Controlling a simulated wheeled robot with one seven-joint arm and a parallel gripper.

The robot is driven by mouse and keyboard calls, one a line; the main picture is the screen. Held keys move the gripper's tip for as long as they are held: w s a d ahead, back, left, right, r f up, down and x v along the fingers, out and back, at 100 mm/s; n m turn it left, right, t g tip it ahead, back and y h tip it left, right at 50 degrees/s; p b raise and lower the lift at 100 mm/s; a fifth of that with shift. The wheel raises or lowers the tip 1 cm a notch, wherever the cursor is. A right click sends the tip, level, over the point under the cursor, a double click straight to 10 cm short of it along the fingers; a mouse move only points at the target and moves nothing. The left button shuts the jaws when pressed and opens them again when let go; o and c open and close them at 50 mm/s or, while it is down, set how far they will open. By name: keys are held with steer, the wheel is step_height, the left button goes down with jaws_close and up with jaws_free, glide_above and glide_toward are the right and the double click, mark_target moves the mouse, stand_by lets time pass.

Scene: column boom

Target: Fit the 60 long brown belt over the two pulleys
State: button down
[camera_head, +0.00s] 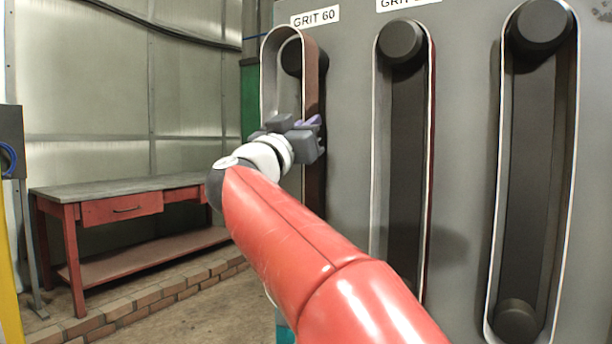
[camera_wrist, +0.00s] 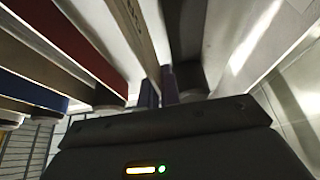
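The brown belt (camera_head: 312,75) under the GRIT 60 label is a tall loop with a pale inner face. Its top arch stands out around the dark upper pulley (camera_head: 291,58), with a gap between them, so it does not sit snug there. My gripper (camera_head: 308,124) is at the belt's side, below that pulley. In the wrist view my purple fingertips (camera_wrist: 159,90) are close together, with a strip of belt (camera_wrist: 136,30) running down between them; they look shut on it. The lower pulley and lower belt are hidden behind my arm.
Two more belts on pulleys stand to the right on the grey panel: a middle one (camera_head: 431,110) and a right one (camera_head: 572,140). A red workbench (camera_head: 120,207) stands at the left wall, behind a low brick edging (camera_head: 140,310). Floor between bench and panel is clear.

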steer(key=shift+s+a, duration=0.55)
steer(key=shift+s, duration=0.3)
steer(key=shift+s+a, duration=0.5)
steer(key=shift+s, duration=0.3)
steer(key=shift+s, duration=0.1)
